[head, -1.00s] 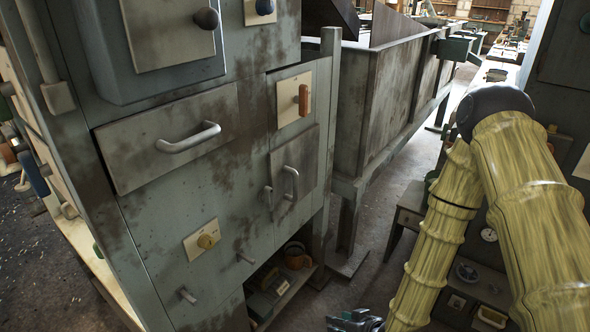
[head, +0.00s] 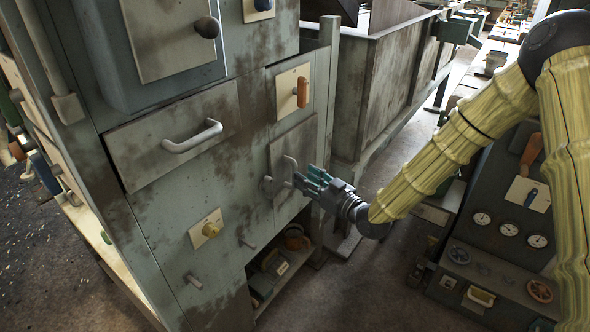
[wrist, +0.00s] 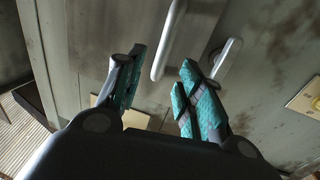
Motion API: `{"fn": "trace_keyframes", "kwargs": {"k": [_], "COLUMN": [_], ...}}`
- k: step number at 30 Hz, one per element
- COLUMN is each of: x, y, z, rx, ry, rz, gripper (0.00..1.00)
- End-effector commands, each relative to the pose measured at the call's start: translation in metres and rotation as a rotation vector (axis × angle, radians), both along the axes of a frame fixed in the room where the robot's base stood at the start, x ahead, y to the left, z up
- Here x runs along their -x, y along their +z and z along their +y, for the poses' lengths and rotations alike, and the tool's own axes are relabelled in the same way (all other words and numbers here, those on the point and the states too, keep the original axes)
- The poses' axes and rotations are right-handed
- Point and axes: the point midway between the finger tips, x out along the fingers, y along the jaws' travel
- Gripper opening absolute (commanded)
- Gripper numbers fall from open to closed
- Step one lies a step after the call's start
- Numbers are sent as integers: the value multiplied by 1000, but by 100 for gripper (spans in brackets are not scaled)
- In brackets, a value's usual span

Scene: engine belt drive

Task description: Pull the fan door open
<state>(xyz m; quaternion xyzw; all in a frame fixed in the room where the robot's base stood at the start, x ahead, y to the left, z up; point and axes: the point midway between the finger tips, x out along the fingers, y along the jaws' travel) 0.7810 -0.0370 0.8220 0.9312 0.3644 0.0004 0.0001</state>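A small grey-green panel door (head: 297,146) is on the front of the cabinet, looking shut; I take it to be the fan door. Its pale upright bar handle (head: 291,163) also shows in the wrist view (wrist: 168,42). A small lever (head: 267,187) is beside it, also in the wrist view (wrist: 228,57). My gripper (head: 305,179) is at the handle, with teal-padded fingers. In the wrist view my gripper (wrist: 164,66) is open, the lower end of the bar lying between the fingertips in the picture. I cannot tell whether they touch it. The right finger is near the lever.
A drawer with a curved handle (head: 192,137) is left of the door. An orange handle (head: 301,92) is above it, and a yellow knob (head: 210,229) is below left. An open shelf (head: 285,285) with items is underneath. A gauge panel (head: 508,228) stands at right.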

Motion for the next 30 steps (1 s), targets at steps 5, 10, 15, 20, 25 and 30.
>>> {"fn": "trace_keyframes", "kwargs": {"k": [5, 10, 15, 20, 25, 30], "x": [-21, -35, -41, -43, -43, -42], "y": [0, 0, 0, 0, 0, 0], "z": [20, 33, 39, 40, 40, 40], "rx": [1, 0, 0, 0, 0, 0], "ry": [1, 1, 1, 0, 0, 0], "rz": [-1, 0, 1, 1, 1, 1], "gripper": [37, 37, 37, 37, 34, 3]}}
